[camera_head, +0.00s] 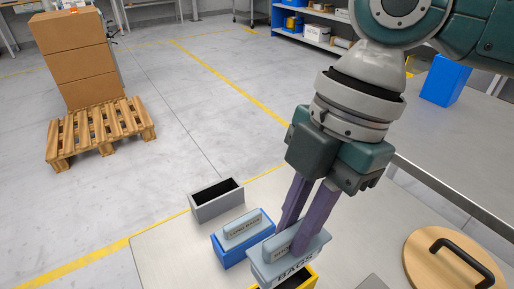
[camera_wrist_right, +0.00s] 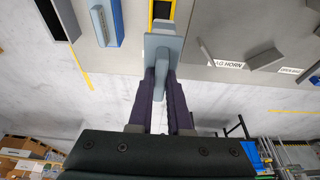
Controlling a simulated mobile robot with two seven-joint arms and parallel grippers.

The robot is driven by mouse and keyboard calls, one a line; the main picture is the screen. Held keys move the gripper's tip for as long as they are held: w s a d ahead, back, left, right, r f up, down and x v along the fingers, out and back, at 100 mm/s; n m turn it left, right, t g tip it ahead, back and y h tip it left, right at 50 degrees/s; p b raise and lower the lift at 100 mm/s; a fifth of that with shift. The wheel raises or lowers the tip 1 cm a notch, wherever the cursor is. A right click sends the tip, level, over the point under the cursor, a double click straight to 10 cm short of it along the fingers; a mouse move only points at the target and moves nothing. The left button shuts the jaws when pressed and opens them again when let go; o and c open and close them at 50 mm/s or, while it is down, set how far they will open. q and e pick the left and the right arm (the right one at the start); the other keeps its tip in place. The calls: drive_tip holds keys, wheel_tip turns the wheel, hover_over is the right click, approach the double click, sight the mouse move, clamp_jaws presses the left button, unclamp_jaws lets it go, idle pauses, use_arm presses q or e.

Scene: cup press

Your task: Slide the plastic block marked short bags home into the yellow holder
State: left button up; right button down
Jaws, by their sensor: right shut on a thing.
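My right gripper (camera_head: 298,238) is shut on the grip of a pale grey-blue plastic block (camera_head: 270,265). Its front shows the word "BAGS"; any other word is covered or unreadable. The block is over the yellow holder (camera_head: 307,281) and hides much of it in the head view. In the right wrist view my gripper (camera_wrist_right: 163,84) holds the block (camera_wrist_right: 150,42). There the yellow holder (camera_wrist_right: 152,12) shows a dark opening past the block's edge. I cannot tell whether the block's lower part is inside it. My left gripper is not in view.
A blue holder (camera_head: 230,255) with a similar labelled block (camera_head: 242,230) stands just left. An empty grey holder (camera_head: 217,204) is behind it. A round wooden lid (camera_head: 425,255) with a black handle lies right.

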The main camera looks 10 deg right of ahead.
sight(290, 256)
drive_tip(key=shift+r, duration=0.1)
drive_tip(key=shift+w, duration=0.2)
drive_tip(key=shift+r+p, duration=0.15)
drive_tip(key=shift+p, duration=0.3)
drive_tip(key=shift+f+b, duration=2.05)
drive_tip(key=shift+f, duration=1)
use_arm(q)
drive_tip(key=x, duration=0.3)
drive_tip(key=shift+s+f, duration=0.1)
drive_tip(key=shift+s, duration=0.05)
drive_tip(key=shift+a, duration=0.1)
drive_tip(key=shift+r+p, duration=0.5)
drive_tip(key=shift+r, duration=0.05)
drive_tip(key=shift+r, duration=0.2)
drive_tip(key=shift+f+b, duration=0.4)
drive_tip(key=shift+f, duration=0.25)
use_arm(e)
drive_tip(key=shift+f, duration=0.9)
